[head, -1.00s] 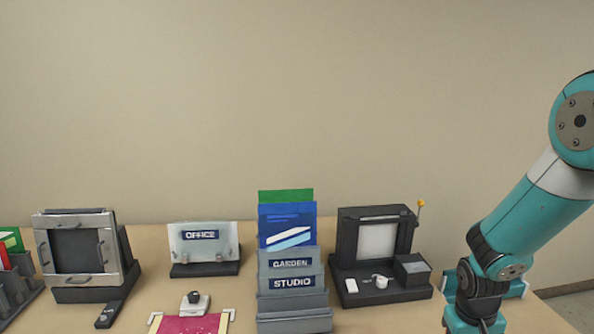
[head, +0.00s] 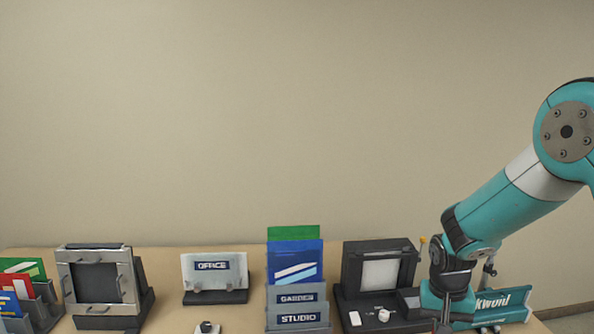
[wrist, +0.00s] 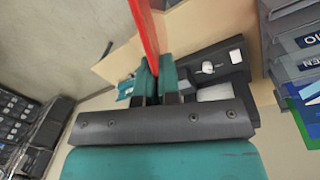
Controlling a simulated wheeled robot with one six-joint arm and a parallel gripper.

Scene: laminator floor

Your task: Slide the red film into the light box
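In the wrist view a red film (wrist: 146,35), seen nearly edge-on, stands between the teal fingertips of my gripper (wrist: 155,82). The fingers are closed on it, and it runs up out of the top of the picture. In the head view the lower arm reaches the bottom right edge, and neither the fingertips nor the held film can be made out. A black box with a pale screen (head: 380,273), which looks like the light box, stands right of centre. Its dark base with a white knob also shows in the wrist view (wrist: 228,62), beyond the gripper and apart from the film.
A grey letter rack (head: 298,305) holds blue and green sheets left of the box. An OFFICE stand (head: 214,272), a framed dark panel with handles (head: 96,283) and a rack of coloured cards (head: 40,305) stand further left. A teal lettered holder (head: 503,305) is beside my arm.

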